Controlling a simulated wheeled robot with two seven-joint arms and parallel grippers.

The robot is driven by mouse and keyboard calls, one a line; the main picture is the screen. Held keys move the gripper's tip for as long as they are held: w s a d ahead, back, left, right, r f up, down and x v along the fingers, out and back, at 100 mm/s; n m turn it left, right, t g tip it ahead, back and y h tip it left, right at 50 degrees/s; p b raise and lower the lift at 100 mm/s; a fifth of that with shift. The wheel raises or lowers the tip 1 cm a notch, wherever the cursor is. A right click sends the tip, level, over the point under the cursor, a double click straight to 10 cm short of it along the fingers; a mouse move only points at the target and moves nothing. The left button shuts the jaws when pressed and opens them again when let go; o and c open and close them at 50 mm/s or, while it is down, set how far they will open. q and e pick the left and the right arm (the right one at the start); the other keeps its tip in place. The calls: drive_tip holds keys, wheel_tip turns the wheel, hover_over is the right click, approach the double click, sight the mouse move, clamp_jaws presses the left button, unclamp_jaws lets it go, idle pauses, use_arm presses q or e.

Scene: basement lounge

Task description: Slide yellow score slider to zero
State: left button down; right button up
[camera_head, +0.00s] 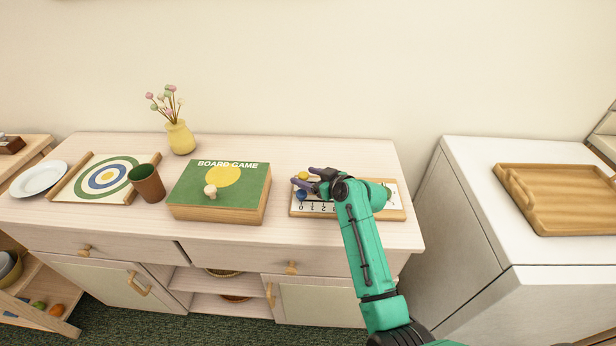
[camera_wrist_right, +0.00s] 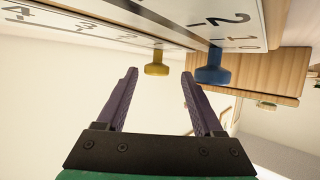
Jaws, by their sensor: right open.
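The white score board (camera_head: 398,199) sits in a wooden frame at the right part of the cabinet top. The yellow score slider (camera_head: 303,175) is near the board's left end in the head view, on the far row. In the right wrist view the yellow slider knob (camera_wrist_right: 156,64) appears between the open fingertips, with gaps on both sides. The blue slider (camera_head: 301,195) is on the near row; it also shows beside the right finger in the wrist view (camera_wrist_right: 213,70). My right gripper (camera_head: 305,182) is open and empty. The number at the yellow slider is unclear. My left gripper is out of view.
Left of the board stands a green board game box (camera_head: 240,190) with a small pale piece on top. A brown cup (camera_head: 147,184), target mat (camera_head: 82,192), white plate (camera_head: 38,179) and yellow vase (camera_head: 180,138) are further left. A wooden tray (camera_head: 560,200) is on the right cabinet.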

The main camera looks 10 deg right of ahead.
drive_tip(key=shift+d, duration=0.1)
drive_tip(key=shift+s+d+r, duration=0.1)
drive_tip(key=shift+s+d, duration=0.05)
drive_tip(key=shift+s, duration=0.1)
drive_tip(key=b+v, duration=0.1)
drive_tip(key=v, duration=1.3)
drive_tip(key=shift+a, duration=0.2)
